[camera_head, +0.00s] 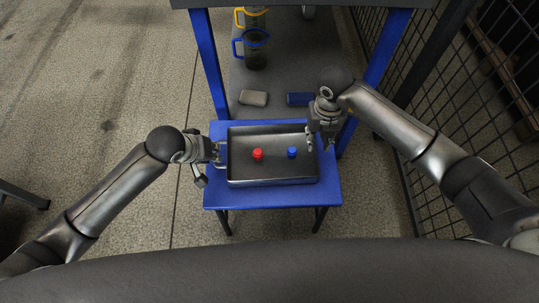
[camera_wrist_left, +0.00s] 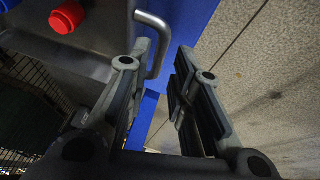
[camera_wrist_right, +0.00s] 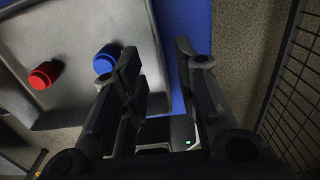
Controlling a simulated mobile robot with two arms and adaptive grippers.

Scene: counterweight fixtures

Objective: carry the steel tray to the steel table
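The steel tray (camera_head: 240,179), a shallow grey rectangle, rests on a small blue table (camera_head: 330,195). A red knobbed piece (camera_head: 258,154) and a blue one (camera_head: 292,152) stand inside it. My left gripper (camera_head: 219,153) is at the tray's left side; in the left wrist view its fingers (camera_wrist_left: 158,72) are apart, with the bent tray handle (camera_wrist_left: 161,33) near the gap. My right gripper (camera_head: 321,143) is at the tray's right edge; in the right wrist view its fingers (camera_wrist_right: 160,65) are apart near the tray wall. I cannot tell which surface is the steel table.
Behind stands a blue-legged bench (camera_head: 208,60); its lower surface holds a yellow-handled cup (camera_head: 254,18), a blue-handled cup (camera_head: 256,55), a grey block (camera_head: 253,98) and a blue block (camera_head: 300,99). A wire mesh fence (camera_head: 455,85) is on the right. Open floor (camera_head: 100,90) lies left.

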